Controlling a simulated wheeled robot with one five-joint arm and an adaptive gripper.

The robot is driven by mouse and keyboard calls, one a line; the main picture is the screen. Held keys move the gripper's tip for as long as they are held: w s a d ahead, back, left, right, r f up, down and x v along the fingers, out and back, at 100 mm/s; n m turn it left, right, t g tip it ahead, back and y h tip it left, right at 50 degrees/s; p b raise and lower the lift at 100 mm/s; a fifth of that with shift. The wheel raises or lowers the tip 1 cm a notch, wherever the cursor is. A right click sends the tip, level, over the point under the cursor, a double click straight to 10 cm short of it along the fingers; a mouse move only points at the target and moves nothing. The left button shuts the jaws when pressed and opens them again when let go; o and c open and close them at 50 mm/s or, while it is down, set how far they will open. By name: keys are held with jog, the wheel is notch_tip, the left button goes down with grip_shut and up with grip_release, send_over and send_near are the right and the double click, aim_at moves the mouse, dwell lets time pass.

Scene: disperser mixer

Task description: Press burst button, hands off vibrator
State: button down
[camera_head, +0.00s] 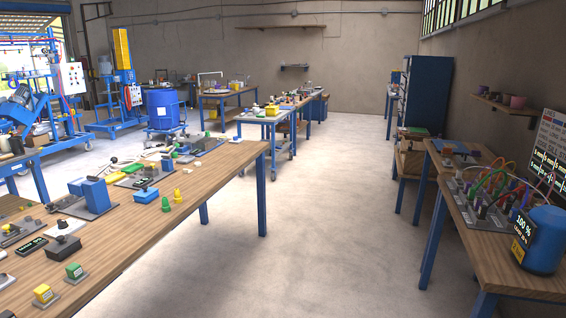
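My gripper is not in view. I cannot tell which thing is the burst button or the vibrator. Candidates on the long wooden table (215,172) at the left include a small box with a green top (74,271) and a small yellow box (44,294), both near the front edge. A dark display (32,246) and a dark box with a knob (63,247) sit behind them. A blue block device on a grey plate (95,194) stands farther along. On the right table, a blue rounded vessel (541,240) has a display reading 100 %.
A wide clear concrete floor (300,215) runs between the left table and the right table (500,268). Blue drum (163,109), yellow-and-blue machine (122,50) and blue frame rig (25,95) stand back left. A dark blue cabinet (428,92) stands back right.

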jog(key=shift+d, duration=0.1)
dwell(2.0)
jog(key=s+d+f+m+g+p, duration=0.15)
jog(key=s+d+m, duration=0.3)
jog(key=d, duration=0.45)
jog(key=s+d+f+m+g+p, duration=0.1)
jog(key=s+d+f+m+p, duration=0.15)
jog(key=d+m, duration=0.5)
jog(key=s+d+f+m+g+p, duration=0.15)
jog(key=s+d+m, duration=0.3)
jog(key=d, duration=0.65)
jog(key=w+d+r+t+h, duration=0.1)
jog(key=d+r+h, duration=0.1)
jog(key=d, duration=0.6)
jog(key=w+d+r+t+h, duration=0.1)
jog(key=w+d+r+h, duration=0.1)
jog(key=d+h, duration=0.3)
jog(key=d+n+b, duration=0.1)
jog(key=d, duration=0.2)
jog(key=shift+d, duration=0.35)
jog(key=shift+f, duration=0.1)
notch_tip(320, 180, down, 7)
jog(key=b, duration=0.5)
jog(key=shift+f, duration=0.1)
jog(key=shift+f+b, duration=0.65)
jog(key=shift+b, duration=0.3)
